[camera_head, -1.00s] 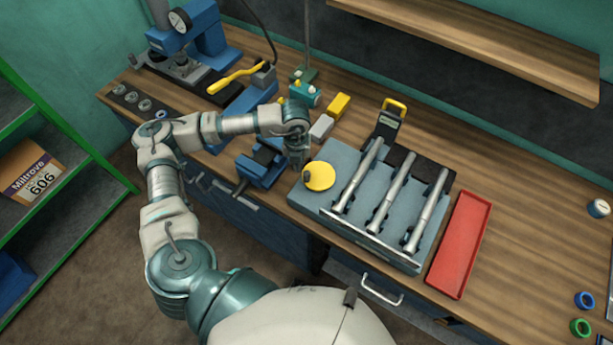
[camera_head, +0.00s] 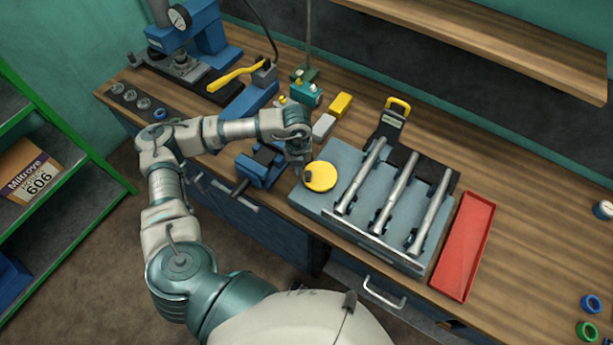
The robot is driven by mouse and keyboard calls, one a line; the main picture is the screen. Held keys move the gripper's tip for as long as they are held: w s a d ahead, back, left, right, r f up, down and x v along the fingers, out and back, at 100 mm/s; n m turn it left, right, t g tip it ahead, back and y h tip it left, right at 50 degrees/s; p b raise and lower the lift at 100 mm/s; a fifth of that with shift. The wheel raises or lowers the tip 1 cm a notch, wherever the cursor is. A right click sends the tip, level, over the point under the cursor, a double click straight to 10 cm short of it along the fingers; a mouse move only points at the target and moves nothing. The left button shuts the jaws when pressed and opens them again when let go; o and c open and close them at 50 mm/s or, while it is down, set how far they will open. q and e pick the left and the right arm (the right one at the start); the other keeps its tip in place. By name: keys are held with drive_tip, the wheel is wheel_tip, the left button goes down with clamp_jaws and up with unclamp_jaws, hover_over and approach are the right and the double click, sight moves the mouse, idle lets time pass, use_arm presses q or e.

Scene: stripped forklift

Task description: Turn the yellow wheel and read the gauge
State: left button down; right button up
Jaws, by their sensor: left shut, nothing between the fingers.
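The yellow wheel (camera_head: 322,178) is a flat round disc at the left end of a grey block with several metal cylinders. My left gripper (camera_head: 306,175) is shut and empty, with its tip at the wheel's left rim. I cannot tell whether it touches the wheel. Another small round white-faced gauge (camera_head: 603,209) lies at the right edge. Neither dial can be read from here. My right gripper is not in view.
A blue vise (camera_head: 262,165) stands just left of the wheel. A grey block (camera_head: 323,127) and a yellow block (camera_head: 341,104) lie behind it. A red tray (camera_head: 465,246) lies right of the cylinder block.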

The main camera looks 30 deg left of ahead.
sight(315, 182)
use_arm(q)
drive_tip(key=shift+d, duration=0.2)
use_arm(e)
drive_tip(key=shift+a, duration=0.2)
use_arm(q)
drive_tip(key=shift+d, duration=0.55)
drive_tip(key=shift+s+d, duration=0.1)
drive_tip(key=shift+d, duration=0.5)
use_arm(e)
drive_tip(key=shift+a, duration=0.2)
use_arm(q)
drive_tip(key=shift+d, duration=0.25)
drive_tip(key=shift+s+d, duration=0.15)
drive_tip(key=shift+d, duration=1.05)
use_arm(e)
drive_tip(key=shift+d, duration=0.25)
use_arm(q)
drive_tip(key=shift+a+r+p, duration=0.2)
drive_tip(key=shift+r+p, duration=0.75)
drive_tip(key=shift+r, duration=0.8)
drive_tip(key=shift+a+r+p, duration=0.2)
drive_tip(key=shift+r+p, duration=0.75)
drive_tip(key=shift+r, duration=0.8)
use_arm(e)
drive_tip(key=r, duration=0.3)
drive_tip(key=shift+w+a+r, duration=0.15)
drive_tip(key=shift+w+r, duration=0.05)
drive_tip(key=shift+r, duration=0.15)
